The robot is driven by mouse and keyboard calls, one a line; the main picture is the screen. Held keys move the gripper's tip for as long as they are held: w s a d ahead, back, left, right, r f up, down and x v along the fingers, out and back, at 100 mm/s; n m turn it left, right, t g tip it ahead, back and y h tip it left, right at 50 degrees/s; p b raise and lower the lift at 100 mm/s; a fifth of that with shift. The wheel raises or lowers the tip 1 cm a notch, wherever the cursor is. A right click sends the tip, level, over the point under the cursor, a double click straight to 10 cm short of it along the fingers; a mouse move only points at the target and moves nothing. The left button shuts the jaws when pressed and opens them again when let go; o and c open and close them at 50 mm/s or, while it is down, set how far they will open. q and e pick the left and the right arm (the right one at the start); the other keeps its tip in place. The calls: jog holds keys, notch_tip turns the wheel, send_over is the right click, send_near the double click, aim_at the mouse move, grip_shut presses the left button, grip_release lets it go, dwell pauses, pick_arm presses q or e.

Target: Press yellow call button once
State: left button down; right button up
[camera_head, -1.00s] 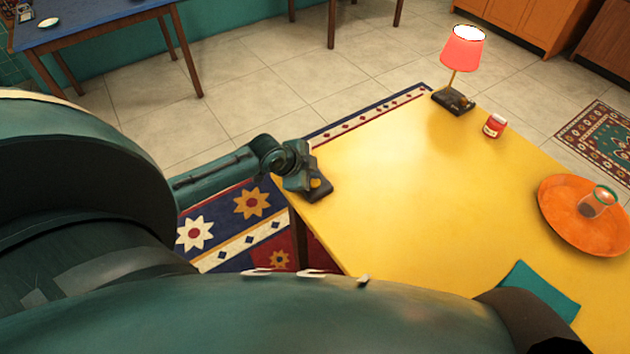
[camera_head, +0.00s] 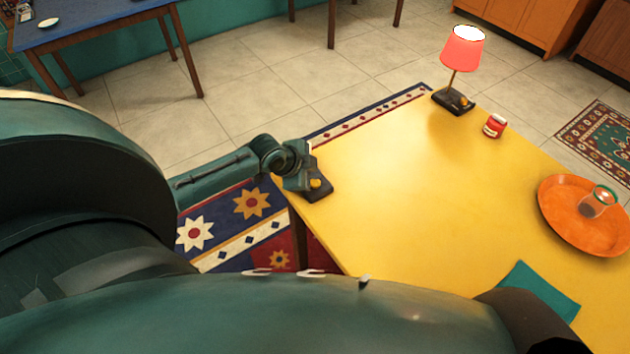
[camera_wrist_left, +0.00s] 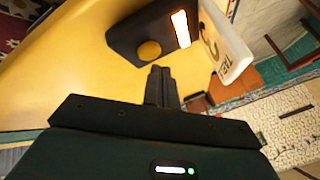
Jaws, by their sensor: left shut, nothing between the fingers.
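The yellow call button (camera_head: 315,183) sits on a small dark box (camera_head: 321,193) at the left corner of the yellow table. In the left wrist view the round yellow button (camera_wrist_left: 149,50) shows on the dark box (camera_wrist_left: 125,38), beside a lit white strip (camera_wrist_left: 180,29). My left gripper (camera_head: 298,179) is at the box in the head view, partly hiding it. In the left wrist view its fingers (camera_wrist_left: 160,72) are shut and empty, with their tips just below the button in the picture. A small gap shows there; contact cannot be made out. My right gripper is not in view.
A white card with lettering (camera_wrist_left: 225,45) stands by the box. The yellow table (camera_head: 420,195) holds a red-shaded lamp (camera_head: 463,50), a red jar (camera_head: 494,126), an orange tray (camera_head: 565,222) with a glass (camera_head: 599,201), and a teal cloth (camera_head: 540,290). The table's middle is clear.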

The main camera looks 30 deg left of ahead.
pick_arm(q)
jog(key=shift+f, duration=0.15)
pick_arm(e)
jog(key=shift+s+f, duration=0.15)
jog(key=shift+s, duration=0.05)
pick_arm(q)
jog(key=shift+f, duration=0.3)
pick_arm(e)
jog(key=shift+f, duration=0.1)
pick_arm(q)
jog(key=shift+f+b, duration=0.35)
jog(key=shift+f, duration=0.05)
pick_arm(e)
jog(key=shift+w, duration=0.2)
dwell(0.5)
pick_arm(q)
jog(key=shift+r+p, duration=0.85)
jog(key=shift+p, duration=0.1)
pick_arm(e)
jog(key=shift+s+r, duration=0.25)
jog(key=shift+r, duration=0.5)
